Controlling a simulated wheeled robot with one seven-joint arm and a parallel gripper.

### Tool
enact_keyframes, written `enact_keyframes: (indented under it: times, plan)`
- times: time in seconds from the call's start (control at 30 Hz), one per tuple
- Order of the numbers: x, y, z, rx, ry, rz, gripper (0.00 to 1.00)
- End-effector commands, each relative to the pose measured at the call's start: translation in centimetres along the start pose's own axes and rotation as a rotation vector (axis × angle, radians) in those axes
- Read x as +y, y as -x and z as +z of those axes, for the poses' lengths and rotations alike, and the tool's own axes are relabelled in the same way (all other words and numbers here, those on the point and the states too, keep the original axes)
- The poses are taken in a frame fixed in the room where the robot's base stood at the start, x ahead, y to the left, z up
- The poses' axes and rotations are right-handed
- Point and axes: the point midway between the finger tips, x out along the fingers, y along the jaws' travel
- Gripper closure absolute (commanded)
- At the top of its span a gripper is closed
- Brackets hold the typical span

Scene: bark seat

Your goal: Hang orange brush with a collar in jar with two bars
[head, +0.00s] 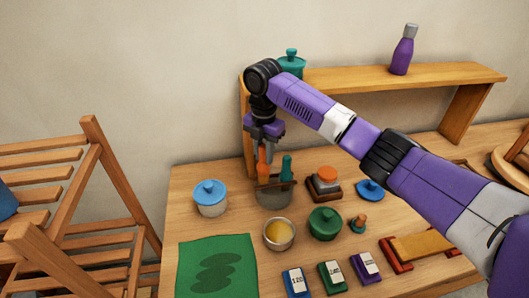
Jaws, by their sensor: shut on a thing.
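My gripper (265,148) points down above the jar and is shut on the orange brush (263,163) near its top. The orange brush stands upright at the left side of the jar. The grey jar with two bars (274,198) sits on the table, with brown bars across its mouth. A teal-handled brush (286,167) stands in the jar, right of the orange one. The orange brush's collar and lower end are hidden or too small to tell, so I cannot tell whether it rests on the bars.
A wooden shelf (400,77) stands behind. A green cloth (217,268) lies front left.

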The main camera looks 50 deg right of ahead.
Motion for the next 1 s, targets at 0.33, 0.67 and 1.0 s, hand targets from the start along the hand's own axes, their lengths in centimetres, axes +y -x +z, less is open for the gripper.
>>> enact_keyframes:
  times: [0.33, 0.67, 1.0]
  plan:
    - [0.0, -3.6, -0.1, 0.0, -0.001, 0.0, 1.0]
    - [0.0, -5.0, -0.1, 0.0, 0.0, 0.0, 1.0]
    - [0.0, -5.1, -0.1, 0.0, 0.0, 0.0, 1.0]
